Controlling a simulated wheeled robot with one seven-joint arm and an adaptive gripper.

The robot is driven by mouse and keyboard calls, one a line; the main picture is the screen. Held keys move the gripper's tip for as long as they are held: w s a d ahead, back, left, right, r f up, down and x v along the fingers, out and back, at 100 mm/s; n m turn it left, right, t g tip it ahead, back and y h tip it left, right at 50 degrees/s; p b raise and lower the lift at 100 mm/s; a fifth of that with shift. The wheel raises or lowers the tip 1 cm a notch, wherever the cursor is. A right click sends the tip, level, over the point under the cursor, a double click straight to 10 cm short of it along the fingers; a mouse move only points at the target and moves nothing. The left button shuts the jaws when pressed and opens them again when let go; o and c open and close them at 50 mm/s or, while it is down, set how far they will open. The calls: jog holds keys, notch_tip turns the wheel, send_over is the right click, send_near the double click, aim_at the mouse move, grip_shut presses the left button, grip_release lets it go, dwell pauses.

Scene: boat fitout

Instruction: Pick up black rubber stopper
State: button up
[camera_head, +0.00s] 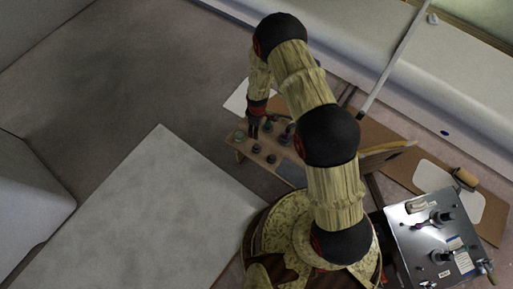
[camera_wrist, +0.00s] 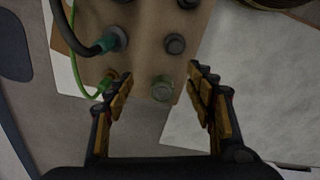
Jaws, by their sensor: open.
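My gripper (camera_wrist: 160,92) is open and empty, with one finger on each side of a greenish round fitting (camera_wrist: 163,88) near the edge of a tan board (camera_wrist: 144,65). A dark round knob-like piece (camera_wrist: 174,44) sits on the board just beyond it. Another dark piece (camera_wrist: 188,3) is cut off at the top edge. I cannot tell which piece, if any, is the black rubber stopper. In the head view my gripper points down over the board (camera_head: 241,147), where several small dark pieces sit; the arm hides part of it.
A metal panel with fittings (camera_head: 412,234) stands at the right in the head view. A large pale slab (camera_head: 130,215) is at lower left.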

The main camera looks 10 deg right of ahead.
aim_at(256, 146)
jog(key=shift+n, duration=0.6)
jog(key=s+f, duration=0.1)
jog(key=f, duration=0.2)
jog(key=s+f, duration=0.1)
jog(key=f, duration=0.3)
jog(key=s+f, duration=0.1)
jog(key=f, duration=0.2)
jog(key=shift+s+a+f+b, duration=0.15)
jog(key=shift+s+f+b, duration=0.05)
jog(key=shift+s+b, duration=0.15)
jog(key=f, duration=0.2)
jog(key=f+b, duration=0.2)
jog(key=f, duration=0.1)
jog(key=shift+w+f, duration=0.35)
jog(key=shift+c, duration=1.2)
jog(key=shift+r, duration=0.1)
jog(key=c, duration=1)
